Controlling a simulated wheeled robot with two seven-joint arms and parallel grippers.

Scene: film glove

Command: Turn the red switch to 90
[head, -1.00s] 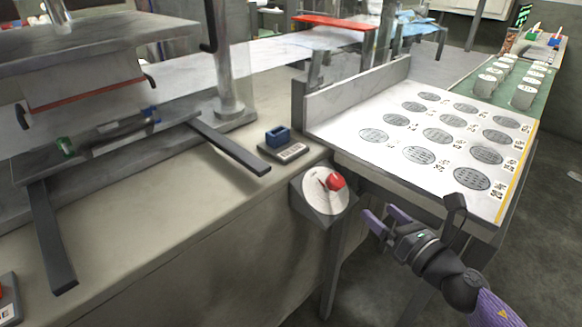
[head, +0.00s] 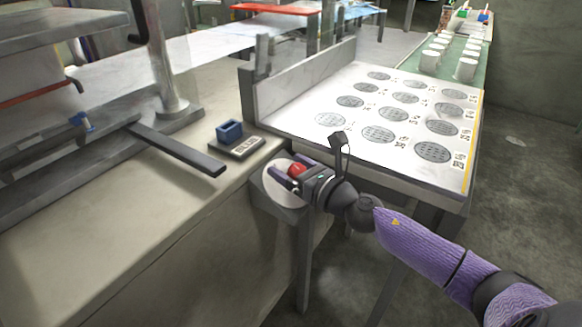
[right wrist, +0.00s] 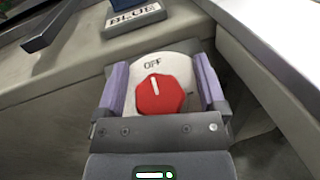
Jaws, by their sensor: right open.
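The red switch (right wrist: 165,96) is a red knob with a white pointer line on a round white dial (right wrist: 150,66) marked OFF. In the right wrist view its line points up, near the OFF mark. In the head view the red switch (head: 296,170) sits on a box at the bench's corner. My right gripper (head: 288,176) is around the knob, with its purple fingers on either side. In the right wrist view the open fingers (right wrist: 162,85) flank the knob with gaps on both sides. My left gripper is not in view.
A blue block (head: 229,131) on a labelled base stands on the bench (head: 150,215) just behind the dial. A white table (head: 345,105) with grey round patches lies to the right. A metal bar (head: 175,148) juts out on the left.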

